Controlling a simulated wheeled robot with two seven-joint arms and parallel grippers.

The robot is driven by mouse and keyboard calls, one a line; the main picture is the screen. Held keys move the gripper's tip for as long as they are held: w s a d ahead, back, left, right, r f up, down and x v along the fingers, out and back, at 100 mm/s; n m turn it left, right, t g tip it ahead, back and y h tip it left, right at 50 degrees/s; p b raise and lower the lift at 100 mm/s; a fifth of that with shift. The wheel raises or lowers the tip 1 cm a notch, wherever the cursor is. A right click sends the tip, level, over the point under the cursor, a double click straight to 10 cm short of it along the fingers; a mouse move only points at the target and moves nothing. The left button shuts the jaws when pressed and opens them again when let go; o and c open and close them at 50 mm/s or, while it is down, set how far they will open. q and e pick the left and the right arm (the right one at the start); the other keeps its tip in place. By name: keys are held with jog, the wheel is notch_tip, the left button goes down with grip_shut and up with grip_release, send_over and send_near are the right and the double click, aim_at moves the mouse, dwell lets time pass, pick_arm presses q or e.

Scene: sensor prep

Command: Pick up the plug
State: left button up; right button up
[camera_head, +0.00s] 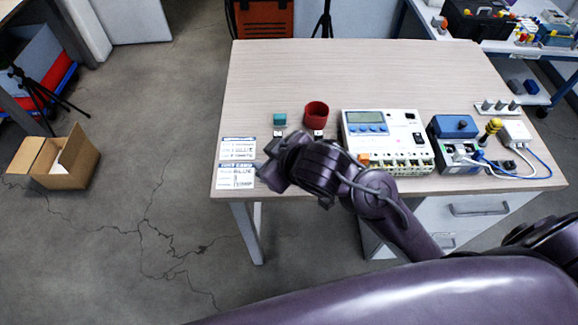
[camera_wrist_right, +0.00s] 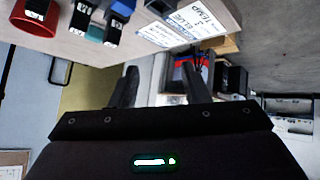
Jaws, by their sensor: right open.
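No plug can be singled out with certainty. Small connector-like pieces stand near the table's front left: a teal one (camera_head: 280,119) and a red round one (camera_head: 316,113). In the right wrist view, the red piece (camera_wrist_right: 52,22), the teal piece (camera_wrist_right: 96,31) and a blue piece (camera_wrist_right: 122,7) show along the top, with black-and-white tags. The blue piece is not visible in the head view. My right gripper (camera_head: 268,172) is over the table's front edge, close to the white cards; its fingers (camera_wrist_right: 160,70) are apart with nothing between them. My left gripper is out of view.
White label cards (camera_head: 236,163) lie at the table's left front. A white meter box (camera_head: 388,140), a blue device (camera_head: 455,136) and cables (camera_head: 530,158) stand to the right. The table's back half (camera_head: 360,75) is clear. An open cardboard box (camera_head: 75,160) is on the floor.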

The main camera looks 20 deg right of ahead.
jog(key=w+a+r+n+g+y, duration=0.25)
jog(key=a+n+y, duration=0.25)
jog(key=a+n, duration=0.3)
jog(key=s+d+f+g+h, duration=0.15)
jog(key=d+g+h, duration=0.3)
jog(key=d, duration=1.05)
jog(key=shift+g+y, duration=0.25)
jog(key=shift+g, duration=0.05)
jog(key=shift+d+x, duration=0.2)
jog(key=shift+x, duration=1.2)
jog(key=shift+d+x, duration=0.15)
jog(key=shift+x, duration=1.2)
jog(key=shift+d+x, duration=0.2)
jog(key=shift+x, duration=1.2)
jog(key=shift+w+f, duration=0.15)
grip_shut()
